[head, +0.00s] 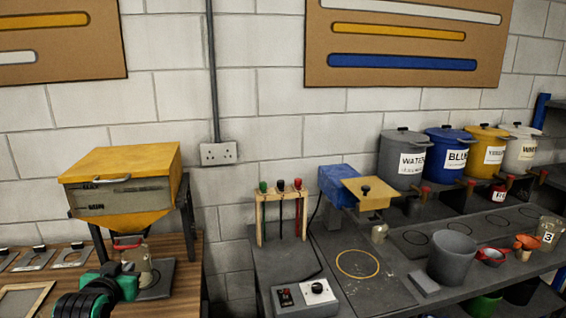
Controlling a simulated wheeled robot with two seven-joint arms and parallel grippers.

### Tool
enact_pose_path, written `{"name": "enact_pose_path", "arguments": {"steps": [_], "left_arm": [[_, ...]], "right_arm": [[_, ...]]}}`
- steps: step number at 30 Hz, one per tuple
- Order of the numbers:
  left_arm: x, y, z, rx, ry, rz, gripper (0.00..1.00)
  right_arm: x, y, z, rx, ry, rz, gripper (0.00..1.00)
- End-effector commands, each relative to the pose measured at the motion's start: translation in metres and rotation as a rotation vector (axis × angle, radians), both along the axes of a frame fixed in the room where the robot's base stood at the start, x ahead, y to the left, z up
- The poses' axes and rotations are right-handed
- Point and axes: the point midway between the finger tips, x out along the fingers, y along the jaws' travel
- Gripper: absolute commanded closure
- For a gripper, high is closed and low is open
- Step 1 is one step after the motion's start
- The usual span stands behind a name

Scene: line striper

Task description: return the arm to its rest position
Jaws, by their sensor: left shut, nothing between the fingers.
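My left arm comes in at the lower left. My left gripper (129,268), green and black near its wrist, is over the wooden bench, in front of the yellow hopper (122,185). It is shut, with nothing seen held in it. A beige container (143,262) stands on a dark plate under the hopper, just behind the gripper. A red handle (128,242) shows above the gripper; I cannot tell whether they touch. My right gripper is not in view.
The wooden bench (185,285) holds several metal plates at left. A grey bench (350,295) at right carries a grey bucket (451,257), a control box (305,296) and a tool rack (282,212). Labelled paint pots, including a blue one (449,152), line the shelf behind.

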Motion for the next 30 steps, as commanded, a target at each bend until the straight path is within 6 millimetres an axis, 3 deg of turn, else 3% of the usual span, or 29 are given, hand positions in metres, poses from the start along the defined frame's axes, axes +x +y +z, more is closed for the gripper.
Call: {"name": "enact_pose_path", "arguments": {"steps": [1,6,12,15,21,30], "left_arm": [[-0.017,-0.012,-0.028,0.003,0.066,-0.015,1.00],[-0.076,-0.048,-0.104,0.005,0.266,-0.061,1.00],[-0.162,-0.086,-0.174,-0.004,0.499,-0.110,1.00],[-0.208,-0.103,-0.199,-0.011,0.609,-0.132,1.00],[-0.279,-0.125,-0.226,-0.027,0.772,-0.163,1.00],[-0.359,-0.148,-0.242,-0.052,0.948,-0.193,1.00]], "right_arm": [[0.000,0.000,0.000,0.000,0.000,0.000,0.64],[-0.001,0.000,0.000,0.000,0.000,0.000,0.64],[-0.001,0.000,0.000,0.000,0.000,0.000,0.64],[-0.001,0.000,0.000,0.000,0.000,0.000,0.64],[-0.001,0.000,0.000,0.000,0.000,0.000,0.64],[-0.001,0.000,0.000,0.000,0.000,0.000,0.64]]}}
